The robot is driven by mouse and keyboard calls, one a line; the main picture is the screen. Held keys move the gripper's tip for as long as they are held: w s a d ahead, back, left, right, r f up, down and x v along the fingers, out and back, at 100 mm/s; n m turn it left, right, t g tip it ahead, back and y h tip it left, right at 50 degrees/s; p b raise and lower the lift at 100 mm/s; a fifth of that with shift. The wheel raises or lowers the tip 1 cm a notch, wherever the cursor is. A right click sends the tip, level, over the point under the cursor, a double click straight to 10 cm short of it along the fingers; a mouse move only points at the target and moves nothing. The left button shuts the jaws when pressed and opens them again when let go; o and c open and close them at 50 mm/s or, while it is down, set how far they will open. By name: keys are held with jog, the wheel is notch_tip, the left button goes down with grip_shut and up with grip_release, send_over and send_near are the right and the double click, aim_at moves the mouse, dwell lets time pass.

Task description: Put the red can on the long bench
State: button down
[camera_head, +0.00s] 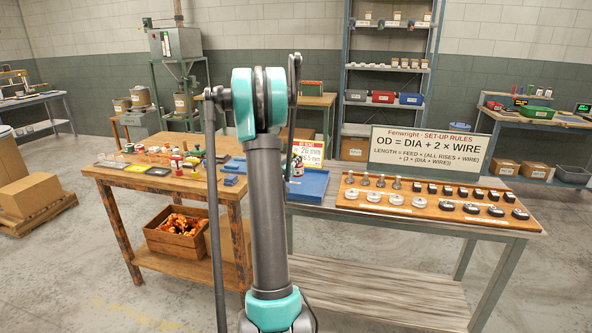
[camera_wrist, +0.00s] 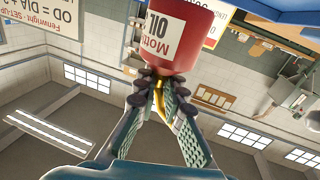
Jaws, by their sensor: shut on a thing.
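A red can (camera_wrist: 172,35) with a white label reading "OIL" fills the top middle of the wrist view, which is upside down. My gripper (camera_wrist: 160,92) is shut on the narrow yellow top of the can. In the head view a small part of the red can (camera_head: 297,169) shows just right of my arm, by the blue tray (camera_head: 311,187); my gripper is hidden there. A long grey-topped bench (camera_head: 420,232) stands at the right. I cannot tell whether the can's base touches anything.
A wooden bench (camera_head: 180,183) crowded with small items stands left of my arm. The grey-topped bench carries a wooden board (camera_head: 425,207) with rows of metal and black parts, and a rules sign (camera_head: 429,151). A crate (camera_head: 180,233) sits on the wooden bench's lower shelf.

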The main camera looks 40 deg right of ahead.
aim_at(296, 168)
jog(key=shift+f, duration=2.2)
jog(key=shift+f, duration=0.15)
jog(key=c, duration=1.6)
grip_release()
